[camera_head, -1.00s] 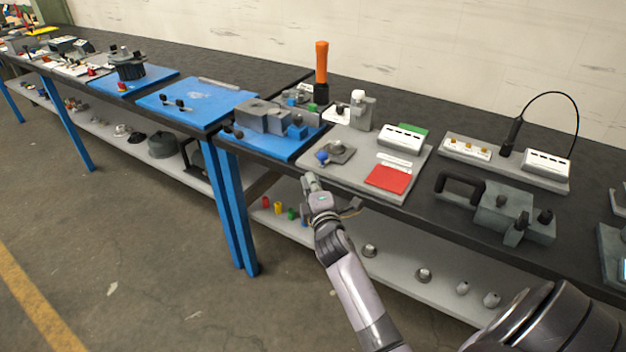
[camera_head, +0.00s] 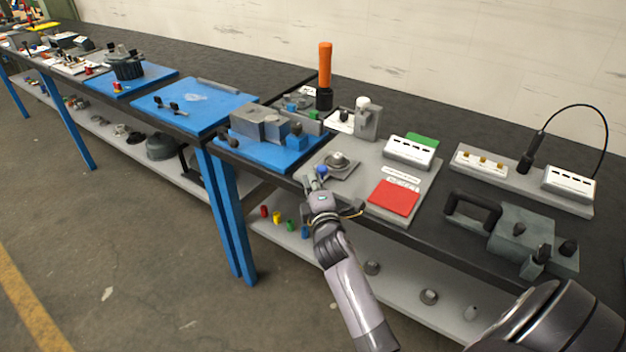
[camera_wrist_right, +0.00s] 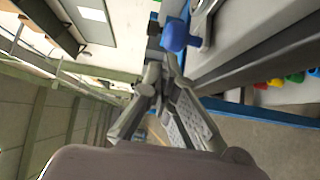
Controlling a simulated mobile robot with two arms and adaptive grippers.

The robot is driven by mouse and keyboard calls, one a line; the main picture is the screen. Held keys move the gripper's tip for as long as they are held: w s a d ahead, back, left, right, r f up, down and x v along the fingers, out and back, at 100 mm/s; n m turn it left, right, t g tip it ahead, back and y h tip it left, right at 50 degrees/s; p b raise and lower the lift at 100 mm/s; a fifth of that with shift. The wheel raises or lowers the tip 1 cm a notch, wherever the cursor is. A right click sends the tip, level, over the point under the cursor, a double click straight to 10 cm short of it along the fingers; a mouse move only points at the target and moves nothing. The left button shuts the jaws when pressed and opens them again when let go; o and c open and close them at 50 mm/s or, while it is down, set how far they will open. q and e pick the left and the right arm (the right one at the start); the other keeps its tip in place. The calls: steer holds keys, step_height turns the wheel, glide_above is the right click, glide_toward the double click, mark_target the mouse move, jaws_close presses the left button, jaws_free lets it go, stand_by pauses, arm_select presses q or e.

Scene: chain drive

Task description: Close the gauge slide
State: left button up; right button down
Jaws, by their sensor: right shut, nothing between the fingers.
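What looks like the gauge slide (camera_head: 342,165) is a small grey plate with a round metal piece, on the light grey board (camera_head: 368,160) at the bench's front edge. A blue knob (camera_head: 322,170) is at its front left. My right gripper (camera_head: 311,181) is shut and empty, just left of and in front of the knob; I cannot tell whether it touches it. In the right wrist view, the blue knob (camera_wrist_right: 178,36) is beyond the fingertips (camera_wrist_right: 163,66). My left gripper is not in view.
A red pad (camera_head: 394,197) and a white block with slots (camera_head: 409,152) are on the same board. A blue tray (camera_head: 262,153) with metal blocks is to the left. A grey fixture with a black handle (camera_head: 472,203) is to the right. A lower shelf (camera_head: 390,284) holds small parts.

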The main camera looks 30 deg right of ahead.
mark_target(338, 158)
steer(key=w+d, duration=0.1)
steer(key=d, duration=0.2)
steer(key=w+d, duration=0.2)
steer(key=d, duration=0.2)
steer(key=w+d, duration=0.1)
steer(key=d, duration=0.3)
steer(key=shift+w+d, duration=0.1)
steer(key=shift+w, duration=0.2)
steer(key=shift+d, duration=0.2)
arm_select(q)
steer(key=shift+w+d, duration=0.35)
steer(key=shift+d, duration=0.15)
arm_select(e)
steer(key=shift+r, duration=0.15)
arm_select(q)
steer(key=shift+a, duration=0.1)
